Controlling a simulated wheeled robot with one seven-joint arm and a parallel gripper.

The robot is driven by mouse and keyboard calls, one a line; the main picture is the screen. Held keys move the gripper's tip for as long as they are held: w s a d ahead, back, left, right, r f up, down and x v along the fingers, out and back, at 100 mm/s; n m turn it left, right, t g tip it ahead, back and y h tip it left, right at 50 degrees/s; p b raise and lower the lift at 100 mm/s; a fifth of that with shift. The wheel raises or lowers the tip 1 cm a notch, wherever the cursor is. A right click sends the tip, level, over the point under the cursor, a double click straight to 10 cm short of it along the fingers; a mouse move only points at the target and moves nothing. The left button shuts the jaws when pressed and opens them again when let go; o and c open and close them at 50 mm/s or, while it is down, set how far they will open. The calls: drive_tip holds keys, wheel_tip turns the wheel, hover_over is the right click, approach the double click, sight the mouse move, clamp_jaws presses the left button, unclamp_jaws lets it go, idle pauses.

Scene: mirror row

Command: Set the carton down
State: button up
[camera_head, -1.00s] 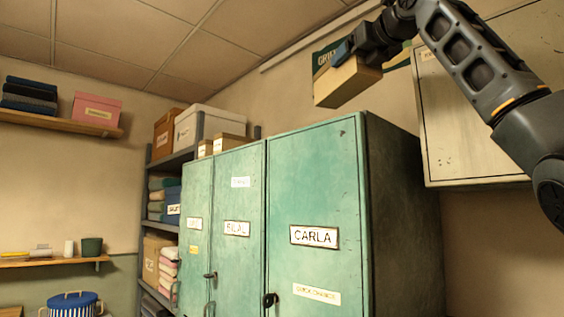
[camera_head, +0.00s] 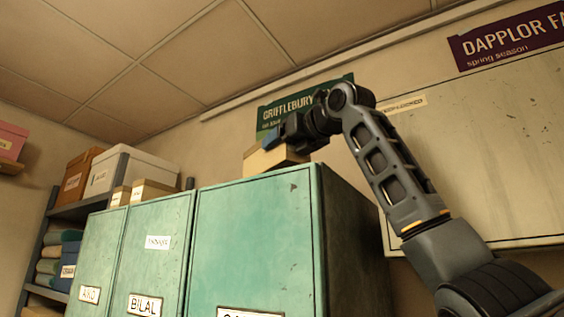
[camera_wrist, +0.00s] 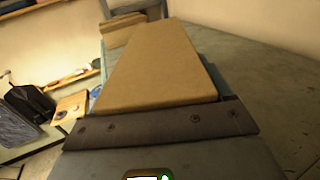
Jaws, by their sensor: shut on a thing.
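The carton (camera_head: 270,160) is a plain tan box at the top of the green lockers (camera_head: 255,235), over the rightmost one. My gripper (camera_head: 278,136) is shut on it from the right and above. The carton's lower part is hidden behind the locker's top edge, so I cannot tell whether it touches the top. In the wrist view, the carton (camera_wrist: 160,65) lies straight ahead of the gripper (camera_wrist: 160,122), its long flat face showing. The grey-green locker top (camera_wrist: 265,85) spreads out to its right.
A wall cabinet (camera_head: 470,150) hangs at the right. Bare locker top lies right of the carton in the wrist view.

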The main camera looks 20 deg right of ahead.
drive_tip(key=shift+f, duration=1.75)
drive_tip(key=o, duration=1.3)
drive_tip(key=shift+f, duration=0.1)
drive_tip(key=shift+c, duration=0.2)
drive_tip(key=b+v, duration=0.4)
drive_tip(key=v, duration=0.8)
